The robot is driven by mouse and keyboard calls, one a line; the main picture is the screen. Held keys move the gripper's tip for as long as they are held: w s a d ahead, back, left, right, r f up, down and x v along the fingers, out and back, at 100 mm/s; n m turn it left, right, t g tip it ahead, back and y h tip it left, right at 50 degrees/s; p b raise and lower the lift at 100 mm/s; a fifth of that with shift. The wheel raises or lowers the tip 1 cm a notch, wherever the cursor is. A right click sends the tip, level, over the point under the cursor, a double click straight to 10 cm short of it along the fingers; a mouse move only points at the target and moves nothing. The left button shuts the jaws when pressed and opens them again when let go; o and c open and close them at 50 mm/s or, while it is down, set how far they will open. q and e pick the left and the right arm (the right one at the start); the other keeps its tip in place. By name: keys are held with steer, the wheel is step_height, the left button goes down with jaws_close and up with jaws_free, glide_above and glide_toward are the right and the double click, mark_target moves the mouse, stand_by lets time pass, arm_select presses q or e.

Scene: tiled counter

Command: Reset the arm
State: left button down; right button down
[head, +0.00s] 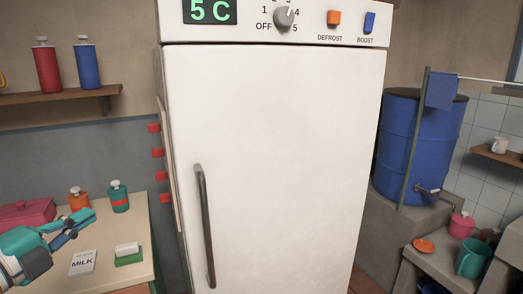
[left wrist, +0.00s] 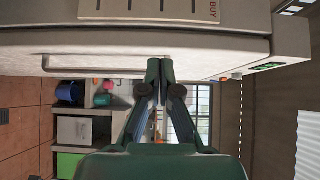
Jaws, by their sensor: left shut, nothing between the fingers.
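My left gripper (head: 84,222) is teal and hovers at the lower left in the head view, over the counter (head: 140,274). Its fingers are shut and empty; in the left wrist view the fingertips (left wrist: 160,72) meet near the middle. A white MILK carton (head: 83,263) is on the counter in front of the gripper. A green sponge or block with a white top (head: 128,255) lies to its right. My right gripper is not in view.
A large white fridge (head: 270,150) with a long vertical handle (head: 205,228) fills the middle, its door shut. Its display reads 5 C. A blue barrel (head: 405,150) stands at right. A wall shelf (head: 60,95) holds red and blue bottles.

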arm_select(q)
steer(key=w+d+f+n+g+p, duration=0.1)
steer(key=d+f+n+g, duration=0.15)
steer(key=d+f, duration=0.55)
steer(key=w+d+f+n+g+h+p, duration=0.1)
steer(key=w+d+f+n+g, duration=0.15)
steer(key=f, duration=0.95)
steer(key=w+d+f+n+g+p, duration=0.1)
steer(key=d+f+n+g+p, duration=0.15)
steer(key=d+f, duration=0.55)
steer(key=s+d+f+n+g+y, duration=0.1)
steer(key=s+d+f+n+g, duration=0.1)
steer(key=s+f+n, duration=0.5)
steer(key=s+d+f+n+g, duration=0.15)
steer(key=s+f, duration=0.25)
steer(key=f, duration=0.6)
steer(key=s+a+f+n+g+y, duration=0.1)
steer(key=s+f+n+g, duration=0.1)
steer(key=s, duration=0.4)
steer(key=s+a+f+n+g+y, duration=0.1)
steer(key=s+f+n+g, duration=0.2)
steer(key=s+n, duration=0.3)
steer(key=shift+s+f, duration=0.65)
